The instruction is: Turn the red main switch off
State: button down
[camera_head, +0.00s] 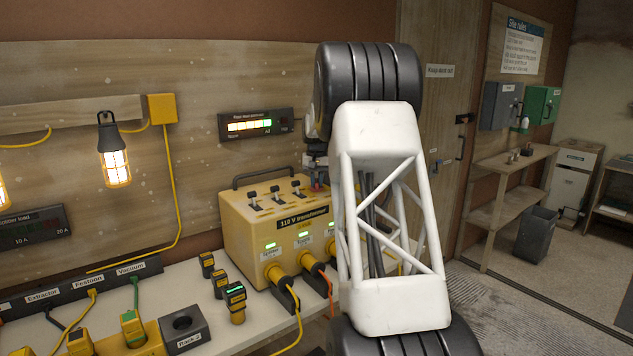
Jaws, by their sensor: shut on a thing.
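The yellow 110 V transformer (250,235) stands on the pale bench, against the wooden board. Several dark toggle switches (275,192) sit on its sloped top, left of a small red part that I take for the red main switch (318,187). My gripper (317,176) points down at the right end of that top and is shut on the red switch. My white arm link hides the right part of the transformer and most of the gripper, so the switch's exact position is hidden.
Yellow plugs (273,272) with cables stick out of the transformer's front. Loose yellow-black connectors (235,300) stand on the bench before it. A lit load meter (254,124) hangs on the board above. A caged lamp (115,160) hangs at left.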

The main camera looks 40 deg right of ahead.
jog(key=n, duration=0.3)
jog(key=shift+n, duration=0.3)
jog(key=n, duration=0.8)
jog(key=shift+r+n, duration=0.1)
jog(key=shift+n, duration=1.9)
jog(key=c, duration=1.1)
grip_release()
